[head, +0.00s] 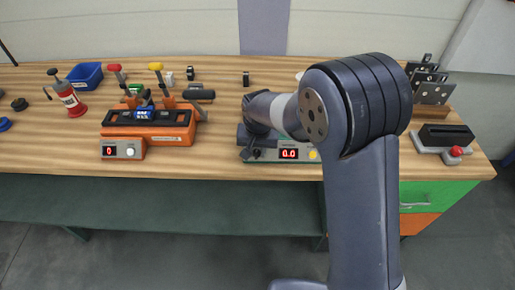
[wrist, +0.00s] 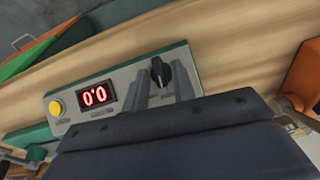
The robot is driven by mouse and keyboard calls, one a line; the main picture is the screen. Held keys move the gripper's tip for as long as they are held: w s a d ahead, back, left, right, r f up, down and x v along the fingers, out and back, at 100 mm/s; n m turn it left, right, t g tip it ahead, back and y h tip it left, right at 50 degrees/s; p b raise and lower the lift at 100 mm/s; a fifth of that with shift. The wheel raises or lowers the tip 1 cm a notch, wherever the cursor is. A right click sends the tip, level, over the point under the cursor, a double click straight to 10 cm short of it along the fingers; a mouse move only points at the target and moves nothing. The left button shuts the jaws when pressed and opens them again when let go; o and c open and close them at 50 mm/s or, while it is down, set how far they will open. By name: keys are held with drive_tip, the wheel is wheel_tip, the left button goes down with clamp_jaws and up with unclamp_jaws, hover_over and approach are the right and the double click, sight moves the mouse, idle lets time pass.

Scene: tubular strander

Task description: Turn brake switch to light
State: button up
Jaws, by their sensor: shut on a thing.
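The brake switch, a black rotary knob (wrist: 160,70), sits on a grey panel (wrist: 124,92) with a green edge. My gripper (wrist: 163,86) is at the knob, with one grey finger on each side of it, shut on it. Its setting and labels are too small to read. The panel has a red display (wrist: 96,96) reading 0.0 and a yellow button (wrist: 55,108). In the head view the display (head: 289,154) shows at the bench's front edge, and my arm hides much of the unit behind it.
An orange unit (head: 170,137) with red and yellow levers stands to the left. A grey box with a red button (head: 457,151) is at the right. The bench front between the units is clear.

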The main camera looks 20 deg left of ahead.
drive_tip(key=shift+n, duration=0.3)
idle(0.4)
drive_tip(key=o, duration=0.6)
drive_tip(key=shift+o, duration=0.2)
drive_tip(key=shift+r, duration=0.1)
wheel_tip(320, 180, up, 10)
drive_tip(key=s+b, duration=0.1)
drive_tip(key=shift+s+d+r, duration=0.15)
drive_tip(key=shift+s+r, duration=0.1)
drive_tip(key=shift+s, duration=0.15)
drive_tip(key=shift+f, duration=0.1)
drive_tip(key=f, duration=0.3)
drive_tip(key=w+f, duration=0.1)
drive_tip(key=f, duration=0.3)
drive_tip(key=f+p, duration=0.1)
drive_tip(key=f, duration=0.2)
drive_tip(key=shift+w+a+f, duration=0.2)
drive_tip(key=shift+w+f, duration=0.1)
drive_tip(key=shift+w, duration=0.1)
